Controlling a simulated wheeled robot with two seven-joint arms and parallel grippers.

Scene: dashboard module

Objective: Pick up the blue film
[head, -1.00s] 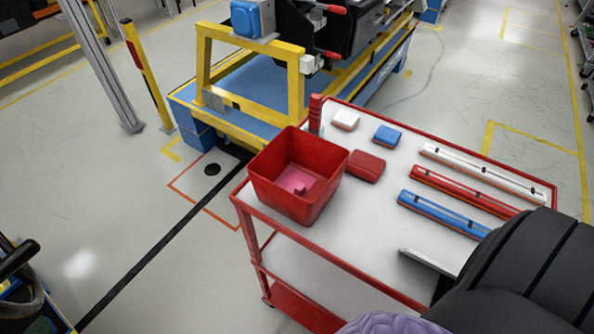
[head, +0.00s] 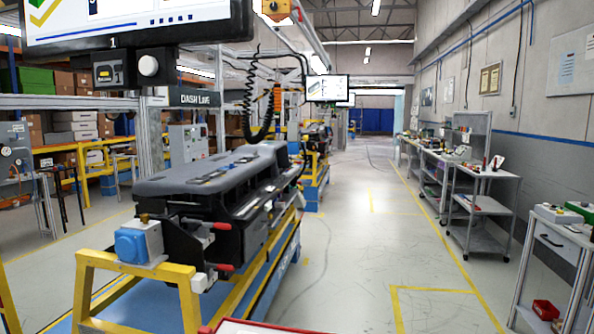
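No blue film shows in the head view at this moment. Only the far red edge of the cart (head: 262,326) and a thin strip of its white top show at the bottom. The cart's contents are below the picture. Neither of my grippers is in view.
A dark dashboard module (head: 215,185) rests on a yellow and blue stand (head: 183,278) ahead on the left. A screen (head: 140,22) hangs above it. Grey shelf carts (head: 482,205) line the right wall. The floor aisle (head: 365,240) between is clear.

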